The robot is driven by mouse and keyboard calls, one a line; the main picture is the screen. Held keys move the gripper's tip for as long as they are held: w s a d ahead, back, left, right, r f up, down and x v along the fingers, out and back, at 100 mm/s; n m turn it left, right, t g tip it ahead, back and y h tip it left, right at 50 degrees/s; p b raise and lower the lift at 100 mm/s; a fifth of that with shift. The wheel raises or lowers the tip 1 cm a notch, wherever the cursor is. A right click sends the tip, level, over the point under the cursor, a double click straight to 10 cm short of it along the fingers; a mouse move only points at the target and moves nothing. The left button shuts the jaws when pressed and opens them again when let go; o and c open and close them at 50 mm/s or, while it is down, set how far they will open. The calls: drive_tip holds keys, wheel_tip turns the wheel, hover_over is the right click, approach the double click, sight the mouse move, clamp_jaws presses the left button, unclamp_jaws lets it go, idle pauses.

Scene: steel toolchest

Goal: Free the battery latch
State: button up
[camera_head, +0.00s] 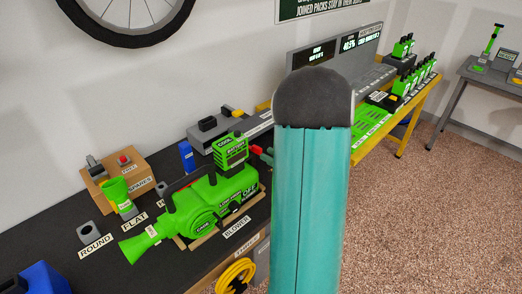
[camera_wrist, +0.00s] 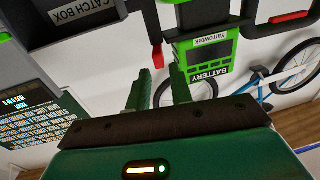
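The green blower (camera_head: 210,200) lies on the dark bench, with its nozzle to the left. Its green battery (camera_head: 231,150) stands upright on top near the right end. In the wrist view the battery (camera_wrist: 208,58) appears upside down, beyond my fingers. A small red piece (camera_head: 256,149) sits beside the battery's right side; a red piece (camera_wrist: 157,56) also shows beside it in the wrist view. I cannot tell whether this is the latch. My gripper (camera_wrist: 161,88) is open, its green fingers apart with nothing visible between them. In the head view my teal arm hides most of it.
A catch box (camera_wrist: 75,18) shows at upper left in the wrist view. A yellow hose (camera_head: 235,275) is below the bench edge.

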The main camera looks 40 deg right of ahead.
sight(260, 152)
drive_tip(key=shift+w+a, duration=0.2)
drive_tip(key=shift+w, duration=0.85)
drive_tip(key=shift+w+a, duration=0.15)
drive_tip(key=shift+w, duration=0.9)
clamp_jaws()
drive_tip(key=shift+a+m+h, duration=0.3)
drive_tip(key=shift+m+h, duration=0.5)
drive_tip(key=shift+h, duration=0.4)
unclamp_jaws()
drive_tip(key=shift+s, duration=0.1)
